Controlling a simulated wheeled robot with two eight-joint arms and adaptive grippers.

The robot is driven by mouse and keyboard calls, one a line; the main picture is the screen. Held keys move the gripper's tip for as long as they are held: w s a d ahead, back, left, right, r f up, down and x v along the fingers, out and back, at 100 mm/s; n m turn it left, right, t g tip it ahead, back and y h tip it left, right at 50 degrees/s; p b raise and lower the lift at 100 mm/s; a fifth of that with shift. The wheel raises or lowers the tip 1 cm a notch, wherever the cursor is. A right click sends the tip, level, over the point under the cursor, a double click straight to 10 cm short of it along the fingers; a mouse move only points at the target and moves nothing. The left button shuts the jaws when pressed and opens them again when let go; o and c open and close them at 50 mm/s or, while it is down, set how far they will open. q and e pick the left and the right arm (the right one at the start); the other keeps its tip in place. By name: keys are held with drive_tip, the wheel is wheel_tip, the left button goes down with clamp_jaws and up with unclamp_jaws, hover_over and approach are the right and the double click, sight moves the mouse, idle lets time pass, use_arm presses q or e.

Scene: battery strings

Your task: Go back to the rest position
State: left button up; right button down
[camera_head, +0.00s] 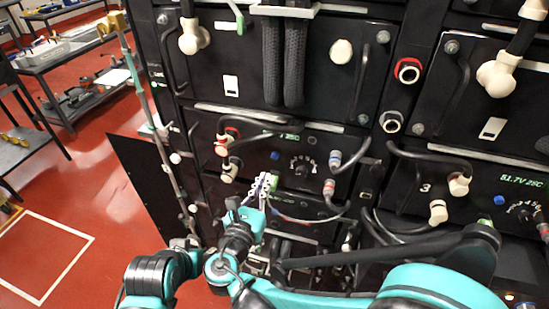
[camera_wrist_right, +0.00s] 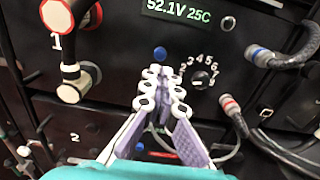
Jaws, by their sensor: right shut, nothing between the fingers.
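My right gripper (camera_head: 263,187) is in front of the middle battery module of the left rack column. In the right wrist view my right gripper (camera_wrist_right: 161,90) is shut and empty, its pale ringed fingertips close together. They point at the module's front panel (camera_wrist_right: 115,85), below the blue button (camera_wrist_right: 160,53) and left of the rotary knob (camera_wrist_right: 200,80). I cannot tell whether the tips touch the panel. My left gripper is not clearly in view.
Cables with grey-and-red connectors (camera_wrist_right: 230,104) hang right of the right gripper. Red-and-white plugs (camera_wrist_right: 68,93) stick out on the left. A second rack column (camera_head: 475,130) stands at the right. Red floor (camera_head: 95,185) lies open at the left, with work tables (camera_head: 60,60) behind.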

idle(0.4)
drive_tip(key=s+d+f+m+g, duration=0.2)
drive_tip(key=d+f+m+g, duration=0.15)
drive_tip(key=d+m, duration=0.4)
drive_tip(key=s+d+f+m+g, duration=0.2)
drive_tip(key=d+f+m+g, duration=0.15)
drive_tip(key=d+m, duration=0.45)
drive_tip(key=s+d+f+m+g+y, duration=0.2)
drive_tip(key=s+m, duration=0.8)
drive_tip(key=m, duration=0.7)
drive_tip(key=shift+s+d+f+g+y, duration=0.15)
drive_tip(key=shift+d+g+y, duration=0.35)
drive_tip(key=shift+d+y, duration=0.9)
drive_tip(key=shift+a+y, duration=0.4)
drive_tip(key=shift+a, duration=0.05)
